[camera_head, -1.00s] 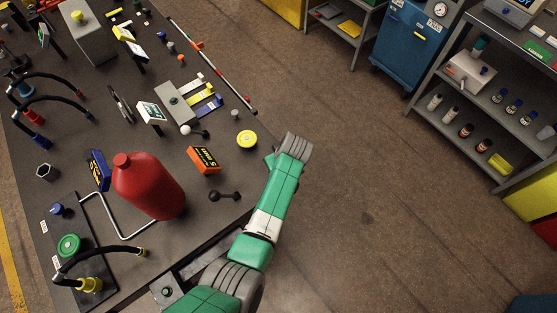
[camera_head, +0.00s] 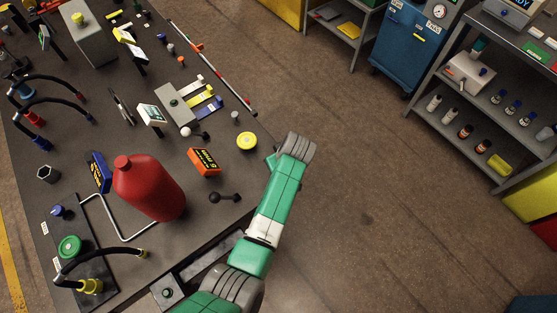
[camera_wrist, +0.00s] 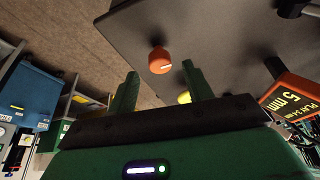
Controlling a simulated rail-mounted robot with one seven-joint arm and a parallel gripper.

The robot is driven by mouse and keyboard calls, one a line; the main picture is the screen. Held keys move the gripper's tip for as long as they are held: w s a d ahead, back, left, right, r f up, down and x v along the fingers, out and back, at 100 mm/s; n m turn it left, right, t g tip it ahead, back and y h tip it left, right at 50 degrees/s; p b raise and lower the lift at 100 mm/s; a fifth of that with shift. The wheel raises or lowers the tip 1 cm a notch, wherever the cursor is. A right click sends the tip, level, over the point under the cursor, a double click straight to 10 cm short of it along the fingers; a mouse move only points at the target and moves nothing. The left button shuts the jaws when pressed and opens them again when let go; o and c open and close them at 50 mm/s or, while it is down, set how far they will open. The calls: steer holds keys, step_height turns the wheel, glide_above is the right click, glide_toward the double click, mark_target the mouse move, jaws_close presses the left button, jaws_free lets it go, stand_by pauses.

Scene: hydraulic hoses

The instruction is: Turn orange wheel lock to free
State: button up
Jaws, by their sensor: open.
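The orange wheel lock (camera_wrist: 160,61) is a round knob with a pale mark on its face. In the wrist view it stands near the edge of the dark tabletop (camera_wrist: 215,35). My gripper (camera_wrist: 161,82) is open, with two green fingers apart and nothing between them. The knob appears beyond the fingertips, roughly centred between them, and no contact shows. In the head view my gripper end (camera_head: 296,147) is at the right side of the table. The orange knob does not show there; my arm seems to cover it.
An orange 5 mm box (camera_head: 204,162), a yellow round knob (camera_head: 247,141) and a black double-ended handle (camera_head: 224,197) lie left of my arm. A red bottle (camera_head: 150,188) stands further left. Open floor (camera_head: 365,190) lies to the right, before the shelves (camera_head: 480,115).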

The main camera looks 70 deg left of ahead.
steer(key=v, duration=0.5)
steer(key=shift+r, duration=0.15)
stand_by(0.3)
steer(key=w+d+r+m+t+y, duration=0.25)
steer(key=w+r+m+t, duration=0.2)
steer(key=w+r, duration=0.85)
steer(key=w+d+r+m+t, duration=0.1)
steer(key=w+d+r+t, duration=0.2)
steer(key=r, duration=0.4)
steer(key=w+d+r+m+t, duration=0.1)
steer(key=d+r+m+t, duration=0.1)
steer(key=d+r, duration=0.3)
steer(key=w+d+r+m+t, duration=0.1)
steer(key=w+d+r+t, duration=0.15)
steer(key=r, duration=0.55)
steer(key=d+r+m+t, duration=0.3)
steer(key=d+r+t, duration=0.2)
steer(key=d+r, duration=0.5)
steer(key=s+d+r+m+t+h, duration=0.45)
steer(key=s+d+r, duration=0.4)
steer(key=r, duration=0.25)
steer(key=s+d+r+m+t+h, duration=0.3)
steer(key=s+d+r+m+t, duration=0.15)
steer(key=s+d+r, duration=0.4)
steer(key=w+r+n+p, duration=0.1)
steer(key=w+r+p, duration=0.2)
steer(key=r+p, duration=1.2)
steer(key=shift+a+r+y, duration=0.4)
steer(key=shift+a+r, duration=0.1)
steer(key=shift+r, duration=0.05)
